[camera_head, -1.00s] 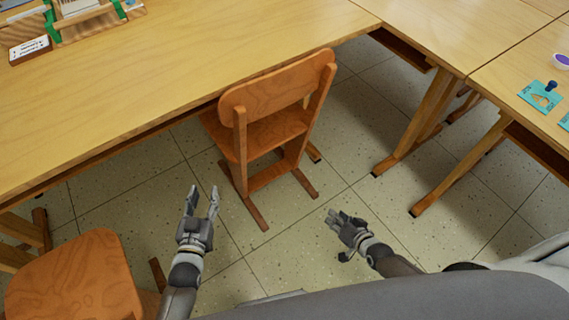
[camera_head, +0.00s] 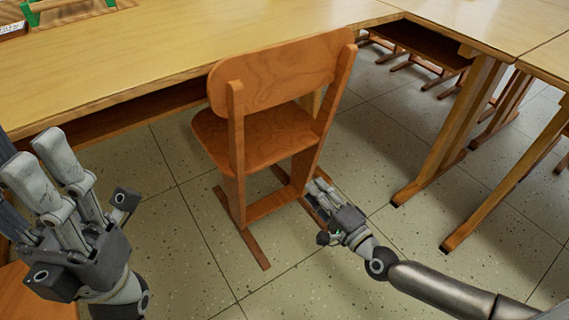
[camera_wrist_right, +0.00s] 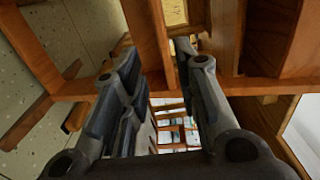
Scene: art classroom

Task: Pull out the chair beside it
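The wooden chair (camera_head: 278,80) stands at the desk (camera_head: 160,52), its backrest toward me and its seat close to the desk's edge. My right gripper (camera_head: 322,198) is low beside the chair's right side, near the right upright. In the right wrist view its fingers (camera_wrist_right: 163,72) are spread apart, with a wooden chair bar (camera_wrist_right: 75,88) just beyond them. I cannot tell whether they touch the chair. My left gripper (camera_head: 95,180) is raised at the left, fingers extended and thumb apart, empty and away from the chair.
Another chair (camera_head: 30,300) is partly hidden behind my left gripper at the lower left. More desks (camera_head: 490,25) stand at the right, with wooden legs (camera_head: 450,135) reaching the floor. The tiled floor (camera_head: 200,265) in front of the chair is clear.

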